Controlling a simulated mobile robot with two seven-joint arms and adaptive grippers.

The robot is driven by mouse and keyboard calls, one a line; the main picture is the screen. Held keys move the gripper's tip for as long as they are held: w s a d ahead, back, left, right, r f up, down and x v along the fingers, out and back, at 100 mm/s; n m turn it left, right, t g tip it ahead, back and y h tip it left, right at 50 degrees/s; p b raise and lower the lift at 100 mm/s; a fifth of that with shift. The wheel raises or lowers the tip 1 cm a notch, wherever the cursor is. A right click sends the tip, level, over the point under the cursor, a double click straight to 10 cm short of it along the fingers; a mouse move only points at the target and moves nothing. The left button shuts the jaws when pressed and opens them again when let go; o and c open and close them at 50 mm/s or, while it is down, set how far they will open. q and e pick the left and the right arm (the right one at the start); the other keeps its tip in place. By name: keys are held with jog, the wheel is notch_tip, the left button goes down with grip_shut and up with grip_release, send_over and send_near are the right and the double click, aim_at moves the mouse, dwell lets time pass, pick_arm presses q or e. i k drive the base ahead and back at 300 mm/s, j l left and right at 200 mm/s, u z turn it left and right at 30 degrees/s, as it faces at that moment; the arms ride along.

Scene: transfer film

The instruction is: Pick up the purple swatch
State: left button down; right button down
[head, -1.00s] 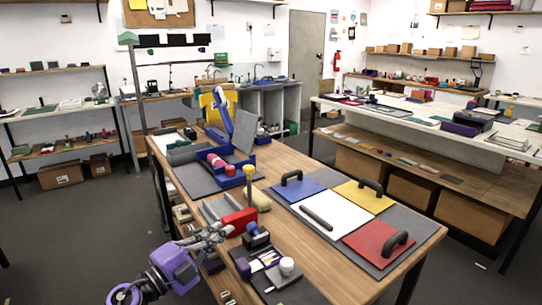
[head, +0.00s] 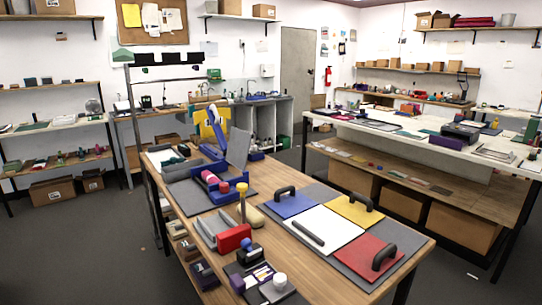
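I cannot pick out the purple swatch for certain. Several small flat swatches (head: 410,180) lie in a row on the lower shelf of the right-hand bench, too small for me to tell a purple one among them. A flat purple-maroon sheet (head: 347,116) lies on the white top of that bench, near its left end; I cannot tell whether it is a swatch. Neither of my grippers is in view.
The wooden table (head: 330,273) in front carries blue, yellow and red handled blocks, a red holder (head: 233,237), a blue rack (head: 222,184) and a dark tray with small items. Cardboard boxes (head: 457,226) stand under the right-hand bench. Grey floor lies between the two.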

aim_at(263, 274)
jog(key=z, duration=0.45)
jog(key=i+j+z, duration=0.15)
jog(key=j+z, duration=0.2)
jog(key=j, duration=0.15)
jog(key=i+j+z, duration=0.1)
jog(key=j+z, duration=0.25)
jog(key=j, duration=0.2)
jog(key=i+j+z, duration=0.15)
jog(key=j, duration=1.35)
jog(key=k, duration=0.05)
